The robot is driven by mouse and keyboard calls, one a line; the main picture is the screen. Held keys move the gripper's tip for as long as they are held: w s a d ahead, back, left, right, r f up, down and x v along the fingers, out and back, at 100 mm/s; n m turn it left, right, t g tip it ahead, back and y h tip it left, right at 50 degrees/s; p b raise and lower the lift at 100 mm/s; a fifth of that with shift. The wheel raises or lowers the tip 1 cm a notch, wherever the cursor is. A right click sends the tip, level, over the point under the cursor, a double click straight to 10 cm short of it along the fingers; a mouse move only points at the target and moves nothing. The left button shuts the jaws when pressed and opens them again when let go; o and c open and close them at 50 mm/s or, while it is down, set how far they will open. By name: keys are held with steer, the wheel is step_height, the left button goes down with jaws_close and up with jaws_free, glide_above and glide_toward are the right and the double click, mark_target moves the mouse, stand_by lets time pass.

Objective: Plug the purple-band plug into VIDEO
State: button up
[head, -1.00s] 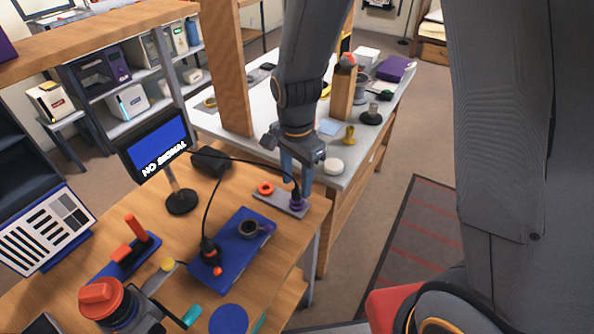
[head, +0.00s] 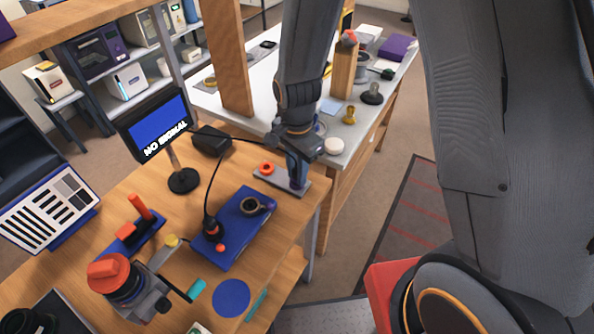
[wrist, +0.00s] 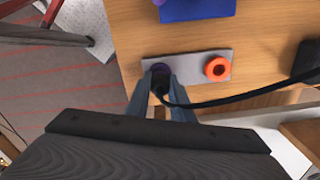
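The purple-band plug (wrist: 160,84) is a dark plug with a black cable, standing in or on the purple ring at one end of a grey plate (wrist: 195,57). The plate also shows in the head view (head: 268,177). My gripper (wrist: 160,92) reaches down over the plug, with one finger on each side. Whether the fingers press on it is unclear. In the head view my gripper (head: 298,182) hides most of the plug. A blue box (head: 227,250) holds a dark plug with an orange band and a dark round part. No VIDEO label is readable.
An orange ring (head: 267,168) sits on the grey plate. A monitor (head: 158,128) reads NO SIGNAL. A black box (head: 211,141) has cables running from it. A red-topped device (head: 115,278) stands at the front left. Bare wood lies right of the blue box.

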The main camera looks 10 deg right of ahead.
steer(key=o, duration=0.3)
jaws_close()
steer(key=shift+r+p, duration=0.85)
steer(key=shift+r, duration=0.05)
stand_by(0.5)
steer(key=shift+r+p, duration=1.8)
steer(key=shift+r, duration=0.4)
